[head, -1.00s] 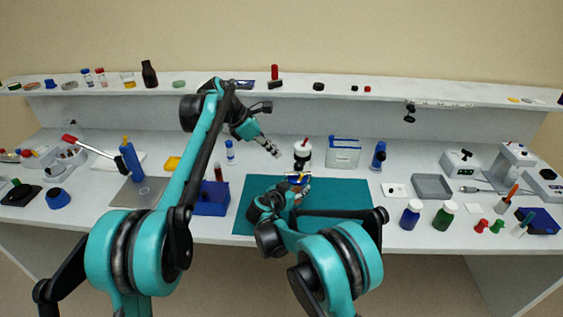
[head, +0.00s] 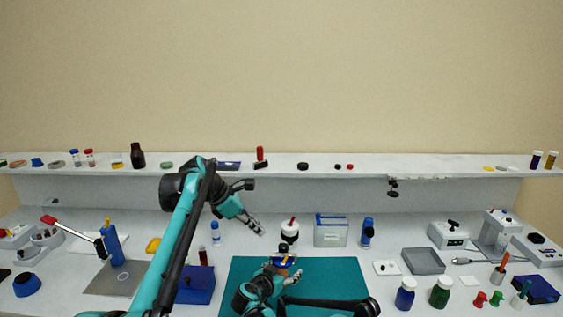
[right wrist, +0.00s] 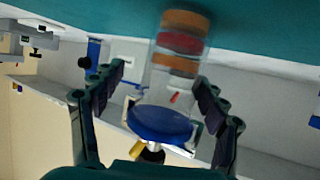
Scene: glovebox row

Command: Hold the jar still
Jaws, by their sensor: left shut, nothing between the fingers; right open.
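The jar (right wrist: 153,88) is clear, with a blue lid (right wrist: 162,124) and orange and red bands inside. In the right wrist view it stands against the teal mat, between the two fingers of my right gripper (right wrist: 162,105). The fingers are spread, with room beside the jar. In the head view the jar's blue lid (head: 285,260) shows just above my right gripper (head: 285,275), which hides most of the jar. My left gripper (head: 257,228) is shut and empty, up and left of the jar, over the bench.
A white and black bottle with a red top (head: 290,232) stands behind the jar. The teal mat (head: 335,275) is clear right of the jar.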

